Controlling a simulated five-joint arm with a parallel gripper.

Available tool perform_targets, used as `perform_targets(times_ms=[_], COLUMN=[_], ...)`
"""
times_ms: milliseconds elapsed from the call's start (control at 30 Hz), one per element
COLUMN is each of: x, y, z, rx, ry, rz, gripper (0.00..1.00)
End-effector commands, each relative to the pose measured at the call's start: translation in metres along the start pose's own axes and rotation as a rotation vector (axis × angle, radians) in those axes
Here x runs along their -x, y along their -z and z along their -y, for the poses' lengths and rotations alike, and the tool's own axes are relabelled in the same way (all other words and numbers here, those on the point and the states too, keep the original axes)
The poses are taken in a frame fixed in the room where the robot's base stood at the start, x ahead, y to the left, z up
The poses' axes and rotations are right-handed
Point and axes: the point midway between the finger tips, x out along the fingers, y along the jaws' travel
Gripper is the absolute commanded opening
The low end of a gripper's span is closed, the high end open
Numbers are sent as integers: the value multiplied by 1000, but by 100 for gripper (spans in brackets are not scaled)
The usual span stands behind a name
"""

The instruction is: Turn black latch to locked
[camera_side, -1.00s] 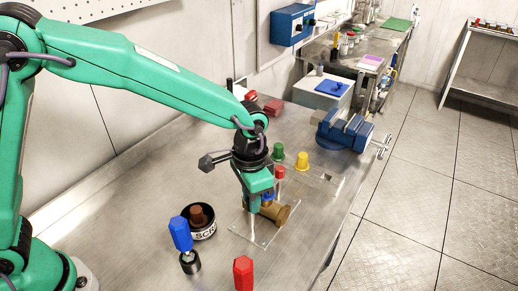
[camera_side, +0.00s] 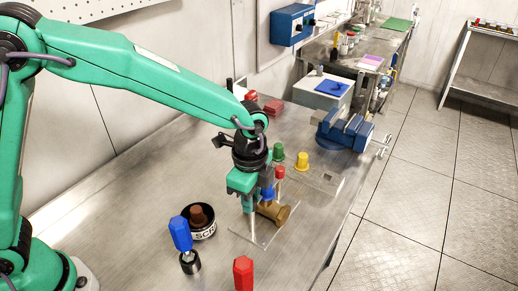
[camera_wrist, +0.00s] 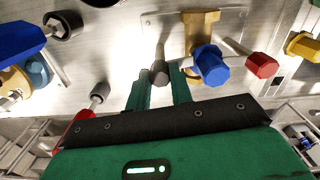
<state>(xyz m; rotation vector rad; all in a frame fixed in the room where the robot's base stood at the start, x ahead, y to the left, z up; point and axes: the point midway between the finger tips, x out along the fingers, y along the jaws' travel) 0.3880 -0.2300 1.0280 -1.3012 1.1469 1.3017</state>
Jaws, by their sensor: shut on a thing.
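The black latch (camera_wrist: 159,72) shows in the wrist view as a dark knob with a greyish bar running up from it. My gripper (camera_wrist: 160,84) is shut on it, with one green finger on each side. In the side view my gripper (camera_side: 247,207) points down at the near left of a clear plate (camera_side: 246,236), and the latch is mostly hidden by the fingers. A brass valve (camera_side: 273,211) with a blue cap (camera_side: 267,194) sits right beside the gripper. The blue cap also shows in the wrist view (camera_wrist: 208,64). No locked marking is readable.
Red (camera_side: 279,172), green (camera_side: 278,153) and yellow (camera_side: 302,161) knobs stand behind the valve. A blue vise (camera_side: 345,131) is farther back.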

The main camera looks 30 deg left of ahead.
Motion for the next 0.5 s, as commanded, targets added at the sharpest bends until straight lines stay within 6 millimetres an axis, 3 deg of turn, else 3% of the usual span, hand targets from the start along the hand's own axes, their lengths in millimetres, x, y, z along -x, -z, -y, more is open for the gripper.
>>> perform_targets(times_ms=[500], x=[1], y=[0], z=[0], rx=[-144], ry=[1], rz=[-1], gripper=[0])
